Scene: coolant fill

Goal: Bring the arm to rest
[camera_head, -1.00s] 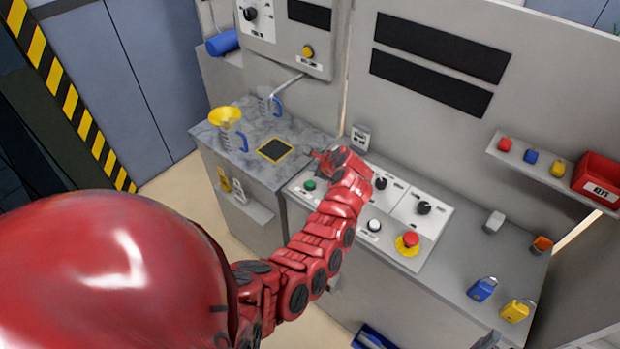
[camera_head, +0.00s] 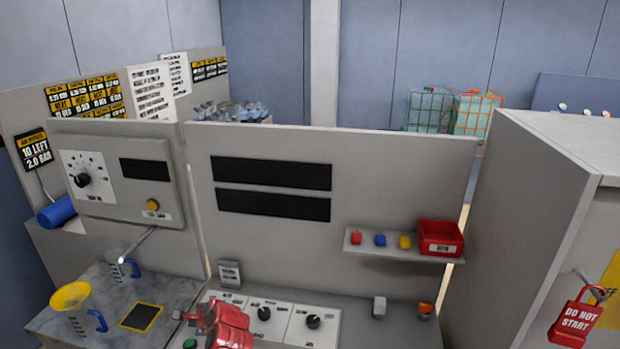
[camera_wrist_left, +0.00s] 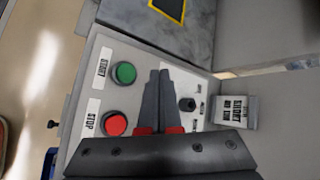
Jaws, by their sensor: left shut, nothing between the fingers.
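My left gripper (camera_head: 182,315) shows at the bottom of the head view, at the end of my red left arm, over the left end of the control panel (camera_head: 284,297). In the left wrist view its two dark fingers (camera_wrist_left: 159,74) are together with nothing between them. They are above the panel, beside a green START button (camera_wrist_left: 124,73) and a red STOP button (camera_wrist_left: 115,123). Whether the fingertips touch the panel is not clear. Most of the left arm is below the head view. My right gripper is not in view.
Left of the panel, a counter holds a yellow funnel (camera_head: 70,296), a jug with a blue handle (camera_head: 125,264) and a yellow-edged dark square (camera_head: 141,316). A shelf with a red bin (camera_head: 440,238) is at right. A red lock tag (camera_head: 575,321) hangs on a cabinet.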

